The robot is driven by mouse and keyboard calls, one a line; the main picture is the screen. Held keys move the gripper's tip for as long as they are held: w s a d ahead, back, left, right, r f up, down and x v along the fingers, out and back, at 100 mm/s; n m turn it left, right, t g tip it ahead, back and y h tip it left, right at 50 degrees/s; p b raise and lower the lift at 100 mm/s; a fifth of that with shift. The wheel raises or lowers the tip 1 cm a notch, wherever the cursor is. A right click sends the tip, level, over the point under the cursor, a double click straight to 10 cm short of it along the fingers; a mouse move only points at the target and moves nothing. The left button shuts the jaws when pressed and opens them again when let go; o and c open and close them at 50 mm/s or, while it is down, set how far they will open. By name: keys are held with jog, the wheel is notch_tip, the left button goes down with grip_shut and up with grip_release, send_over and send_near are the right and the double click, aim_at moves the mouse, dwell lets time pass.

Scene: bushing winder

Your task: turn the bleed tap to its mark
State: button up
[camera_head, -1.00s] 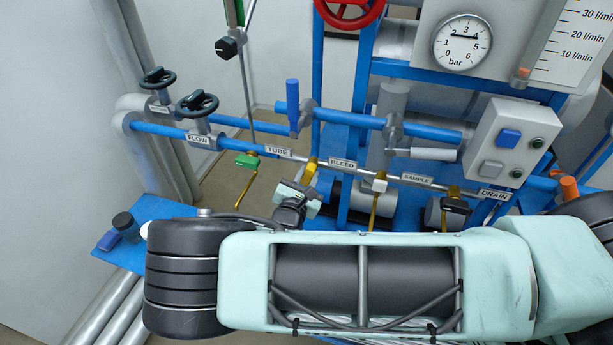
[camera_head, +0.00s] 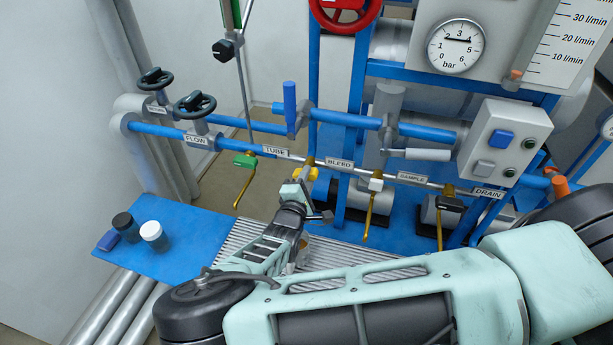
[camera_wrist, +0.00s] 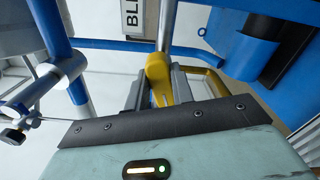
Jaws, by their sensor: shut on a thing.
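The bleed tap is the yellow-handled one (camera_head: 310,162), on the pipe just left of the BLEED label (camera_head: 339,163). My gripper (camera_head: 303,178) is at it from below in the head view. In the wrist view the yellow tap handle (camera_wrist: 158,78) stands between the grey jaws of my gripper (camera_wrist: 157,92), which are shut on it. Part of the BLEED label (camera_wrist: 131,15) shows beyond it. The lower part of the handle is hidden by the jaws and gripper body. I cannot make out the tap's mark in either view.
A green tap (camera_head: 245,160) is to the left; a white tap (camera_head: 375,185) and a black tap (camera_head: 449,203) are to the right. A blue lever (camera_head: 290,108) stands above. A blue shelf (camera_head: 185,255) holds a dark-topped jar (camera_head: 125,226) and a white-topped jar (camera_head: 152,234).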

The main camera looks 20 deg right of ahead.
jog(key=shift+f+m+p, duration=0.2)
jog(key=shift+m+p, duration=0.1)
jog(key=shift+m, duration=1.6)
jog(key=o, duration=1)
